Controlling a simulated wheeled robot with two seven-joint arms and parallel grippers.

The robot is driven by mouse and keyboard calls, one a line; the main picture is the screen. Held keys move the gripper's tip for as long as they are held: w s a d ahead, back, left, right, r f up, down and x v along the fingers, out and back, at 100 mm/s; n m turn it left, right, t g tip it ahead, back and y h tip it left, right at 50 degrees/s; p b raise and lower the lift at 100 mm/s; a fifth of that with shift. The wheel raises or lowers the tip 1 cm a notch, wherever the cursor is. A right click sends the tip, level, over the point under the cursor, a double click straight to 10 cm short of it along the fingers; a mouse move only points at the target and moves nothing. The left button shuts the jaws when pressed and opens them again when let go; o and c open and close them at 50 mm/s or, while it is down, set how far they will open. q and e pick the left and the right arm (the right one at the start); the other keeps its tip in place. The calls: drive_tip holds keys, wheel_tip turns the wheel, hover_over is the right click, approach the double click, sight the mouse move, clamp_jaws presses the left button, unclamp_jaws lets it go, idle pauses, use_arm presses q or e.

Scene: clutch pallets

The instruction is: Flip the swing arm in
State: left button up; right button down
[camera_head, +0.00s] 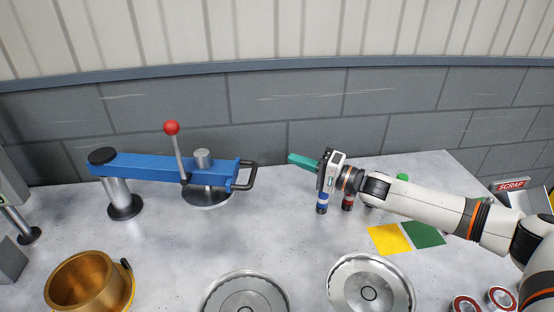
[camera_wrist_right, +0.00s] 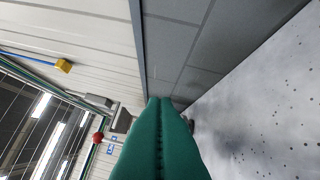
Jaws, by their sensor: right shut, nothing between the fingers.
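The blue swing arm (camera_head: 165,168) runs level from its post (camera_head: 121,197) at the left to a dark looped handle (camera_head: 247,176) at its right end. A lever with a red ball (camera_head: 171,128) stands up from it. A steel round base (camera_head: 207,197) lies under its right part. My right gripper (camera_head: 292,158) is shut and empty, its green fingers pointing left toward the handle, apart from it. The green fingers also fill the middle of the right wrist view (camera_wrist_right: 162,105). My left gripper is not in view.
A brass cup (camera_head: 84,283) stands front left. Two round metal clutch discs (camera_head: 246,298) (camera_head: 371,288) lie at the front. Small bottles (camera_head: 322,203) stand below my right wrist, near yellow (camera_head: 389,238) and green (camera_head: 424,234) squares. The table between handle and right gripper is clear.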

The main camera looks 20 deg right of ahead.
drive_tip(key=p+x, duration=0.2)
drive_tip(key=x, duration=0.8)
drive_tip(key=shift+s+a+f+p, duration=0.2)
drive_tip(key=shift+s+a, duration=0.05)
drive_tip(key=shift+s, duration=0.35)
drive_tip(key=shift+s+a+f+p, duration=0.2)
drive_tip(key=shift+s+a+p, duration=0.1)
drive_tip(key=shift+s, duration=0.35)
drive_tip(key=shift+s+a+f+p, duration=0.15)
drive_tip(key=shift+s+a+f, duration=0.1)
drive_tip(key=shift+s, duration=0.35)
drive_tip(key=shift+s, duration=0.1)
